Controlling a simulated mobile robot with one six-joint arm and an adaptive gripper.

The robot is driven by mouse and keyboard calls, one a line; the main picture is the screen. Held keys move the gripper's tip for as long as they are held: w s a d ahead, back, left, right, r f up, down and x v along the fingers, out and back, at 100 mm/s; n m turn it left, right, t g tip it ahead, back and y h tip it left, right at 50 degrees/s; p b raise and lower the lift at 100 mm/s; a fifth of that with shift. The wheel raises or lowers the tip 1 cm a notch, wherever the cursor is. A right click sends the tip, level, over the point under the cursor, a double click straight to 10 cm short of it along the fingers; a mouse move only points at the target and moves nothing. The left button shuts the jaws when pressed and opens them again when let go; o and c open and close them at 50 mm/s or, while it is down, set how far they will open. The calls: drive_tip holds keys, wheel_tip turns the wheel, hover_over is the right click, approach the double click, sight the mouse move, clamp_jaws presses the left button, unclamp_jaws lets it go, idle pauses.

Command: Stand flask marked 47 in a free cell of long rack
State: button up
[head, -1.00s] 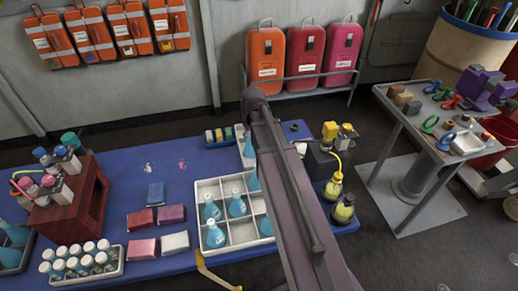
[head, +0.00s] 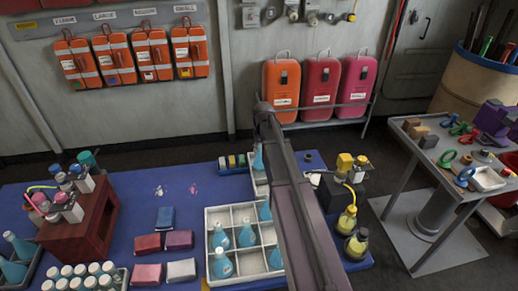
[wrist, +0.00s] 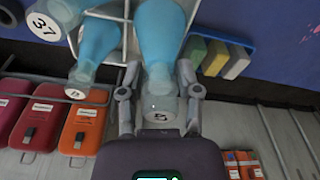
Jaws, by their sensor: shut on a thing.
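My gripper (wrist: 158,95) is shut on the narrow neck end of a blue flask (wrist: 164,30) in the wrist view. The mark on its pale cap is too small to read surely. To its left is another blue flask (wrist: 96,42), its mark also unclear, and the cap of a flask marked 37 (wrist: 43,27). A white rack wall (wrist: 126,35) shows between the flasks. In the head view my arm hides the gripper. A white celled rack (head: 208,222) holds several blue flasks (head: 246,236), with some empty cells. A narrower white rack (head: 262,188) lies behind it, partly hidden by my arm.
Coloured blocks (head: 147,243) lie left of the celled rack. A dark red stand (head: 75,230) and a tray of white-capped bottles (head: 85,275) are further left. Yellow flasks (head: 357,243) and a dark box stand at the right. A grey side table (head: 440,190) is beyond.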

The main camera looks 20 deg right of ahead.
drive_tip(key=shift+w+d+f, duration=0.1)
drive_tip(key=shift+w+d, duration=0.15)
drive_tip(key=shift+w, duration=0.8)
drive_tip(key=shift+w+d+f, duration=0.1)
drive_tip(key=shift+w+d, duration=0.15)
drive_tip(key=shift+w, duration=0.8)
drive_tip(key=shift+w, duration=0.1)
drive_tip(key=shift+w+d+f+b, duration=0.1)
drive_tip(key=shift+w+f+b, duration=0.15)
drive_tip(key=shift+f+b, duration=0.75)
drive_tip(key=shift+w+d+f+b, duration=0.1)
drive_tip(key=shift+w+f+b, duration=0.15)
drive_tip(key=shift+f+b, duration=0.7)
drive_tip(key=o, duration=0.9)
drive_tip(key=shift+r, duration=0.15)
wheel_tip(320, 180, up, 12)
drive_tip(key=s+p, duration=0.1)
drive_tip(key=p, duration=1.1)
drive_tip(key=shift+s, duration=0.2)
